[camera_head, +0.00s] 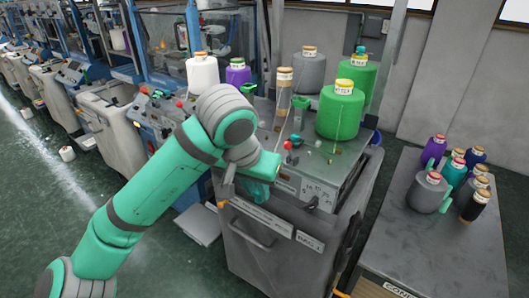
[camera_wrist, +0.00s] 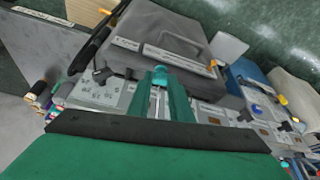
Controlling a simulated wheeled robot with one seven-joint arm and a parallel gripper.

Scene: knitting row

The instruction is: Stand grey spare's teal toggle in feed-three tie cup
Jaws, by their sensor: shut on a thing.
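My gripper (camera_wrist: 160,85) is shut, its teal fingers close together. It seems to hold a small teal piece at the fingertips, likely the teal toggle, but the same colour makes the two hard to part. In the head view my gripper (camera_head: 259,188) is low at the machine's front top edge, partly behind my forearm. A grey yarn cone (camera_head: 428,193) with a red-rimmed label stands on the side table at the right. Another grey cone (camera_head: 309,75) stands on the machine top at the back. I cannot make out which cup is the feed-three tie cup.
Green cones (camera_head: 340,112) stand on the right of the machine top, with white (camera_head: 202,72) and purple (camera_head: 238,75) cones to the left. The side table (camera_head: 420,250) holds several more cones; its front is clear. A grey bin (camera_head: 265,245) is below my gripper.

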